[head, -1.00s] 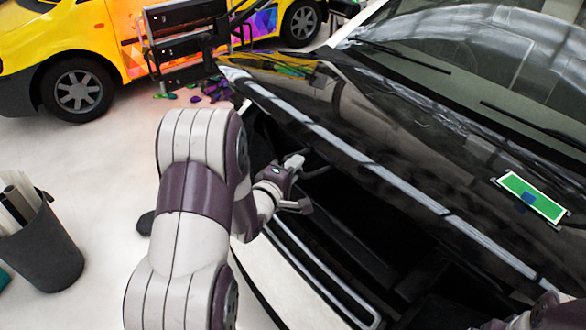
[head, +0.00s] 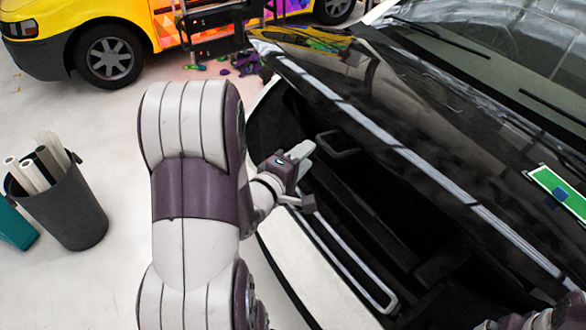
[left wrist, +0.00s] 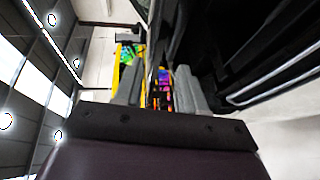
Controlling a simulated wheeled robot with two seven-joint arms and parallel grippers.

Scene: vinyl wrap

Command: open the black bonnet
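The black bonnet (head: 420,110) stands part-way raised at the front of the dark car. A wide dark gap shows under its pale-lit front edge. A dark loop-shaped handle (head: 340,143) shows in that gap. My left gripper (head: 305,175) is in front of the gap, to the left of the handle and apart from it. Its two fingers are spread, with nothing seen between them. In the left wrist view the open fingers (left wrist: 158,88) also stand apart, with dark car parts to their right. At the lower right, part of my right arm (head: 550,315) shows; its fingertips are not clear.
A yellow van (head: 75,28) and a dark equipment rack (head: 215,30) stand behind. A grey bin with rolls (head: 75,210) stands on the left floor. A green card (head: 560,190) lies on the bonnet. The pale floor between bin and van is clear.

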